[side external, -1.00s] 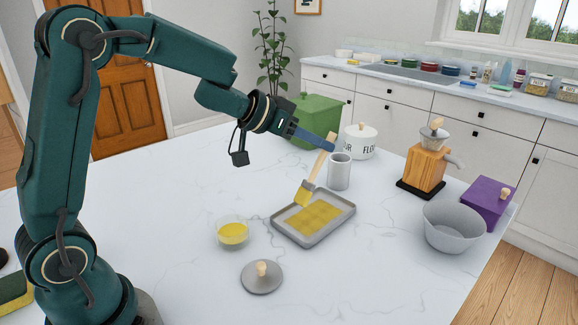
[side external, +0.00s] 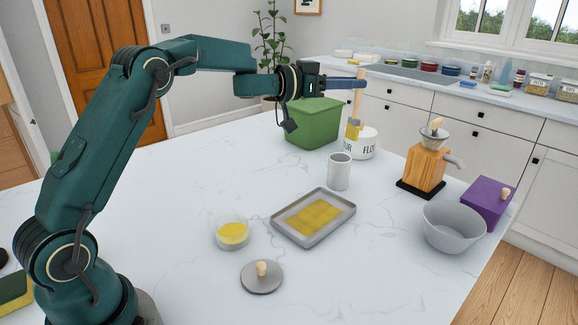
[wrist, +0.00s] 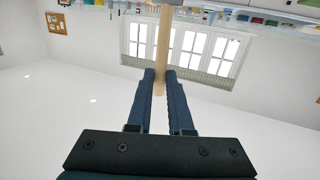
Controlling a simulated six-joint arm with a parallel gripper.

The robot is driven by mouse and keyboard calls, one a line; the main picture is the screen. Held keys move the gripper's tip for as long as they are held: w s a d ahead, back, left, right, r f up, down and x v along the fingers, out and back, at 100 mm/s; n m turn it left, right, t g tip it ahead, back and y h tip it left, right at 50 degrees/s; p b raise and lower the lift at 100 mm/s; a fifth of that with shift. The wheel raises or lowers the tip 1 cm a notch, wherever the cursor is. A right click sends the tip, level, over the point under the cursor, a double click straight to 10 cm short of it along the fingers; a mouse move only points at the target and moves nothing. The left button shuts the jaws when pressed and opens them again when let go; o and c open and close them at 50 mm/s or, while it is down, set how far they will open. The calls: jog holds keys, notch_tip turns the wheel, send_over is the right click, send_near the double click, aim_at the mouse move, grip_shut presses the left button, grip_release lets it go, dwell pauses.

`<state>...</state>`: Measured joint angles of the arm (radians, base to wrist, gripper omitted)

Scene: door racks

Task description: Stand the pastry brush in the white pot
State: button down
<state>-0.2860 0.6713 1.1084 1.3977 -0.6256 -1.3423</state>
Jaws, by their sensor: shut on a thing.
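My gripper (side external: 358,83) is shut on the wooden handle of the pastry brush (side external: 354,128). The brush hangs nearly upright with its yellow bristles down, in front of the flour canister in the side view. The handle of the brush (wrist: 163,45) also shows between the two blue fingers of my gripper (wrist: 160,76) in the wrist view; its bristles are not clear there. The white pot (side external: 339,171) stands upright on the counter, lower in the picture and a little left of the brush. The bristles are above the level of its rim and apart from it.
A flour canister (side external: 366,146) and a green box (side external: 312,130) stand behind the pot. A grey tray (side external: 286,234) with yellow contents, a glass bowl (side external: 232,235) and a grey lid (side external: 262,281) lie in front. A coffee grinder (side external: 424,166) stands to the right.

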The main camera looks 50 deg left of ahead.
jog(key=w+a+f+t+y, duration=0.1)
jog(key=a+f+t, duration=0.2)
jog(key=a, duration=0.2)
jog(key=shift+w+a+f+n+y, duration=0.15)
jog(key=shift+w+a+n+y, duration=0.15)
jog(key=shift+n, duration=0.1)
notch_tip(320, 180, down, 11)
dwell(0.7)
jog(key=shift+d+f, duration=0.1)
jog(key=c, duration=0.7)
grip_release()
jog(key=shift+c, duration=0.2)
jog(key=shift+s, duration=0.1)
